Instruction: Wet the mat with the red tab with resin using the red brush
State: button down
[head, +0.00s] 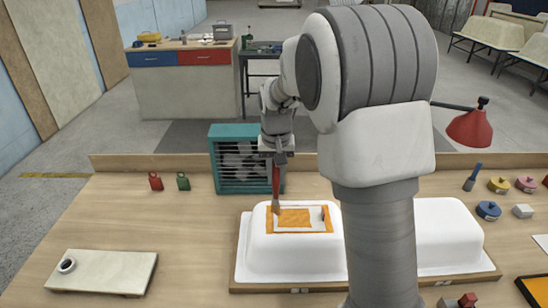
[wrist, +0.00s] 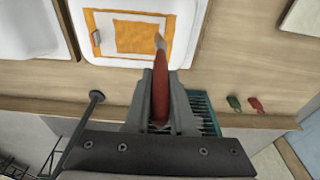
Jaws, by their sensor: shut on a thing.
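My gripper (head: 278,152) is shut on the handle of the red brush (head: 276,186). It points down over the left of two white tub shells (head: 256,255). On this shell's top lies a mat (head: 300,228) with an orange border, a white band and an orange middle patch. The brush tip is at the mat's left side, on or just above it; contact is unclear. In the wrist view the brush (wrist: 160,85) runs from my gripper (wrist: 160,110) to the right side of the mat (wrist: 170,20).
A teal fan box (head: 228,160) stands behind the shell. Red (head: 155,181) and green (head: 183,181) small items are left of it. A pale board (head: 105,272) lies front left. Several colored tins, including a blue one (head: 488,210), stand right. My arm hides part of the shells.

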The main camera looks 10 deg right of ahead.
notch_tip(320, 180, up, 4)
jog(key=shift+f+p, duration=0.1)
jog(key=shift+p, duration=1.05)
jog(key=shift+s, duration=0.1)
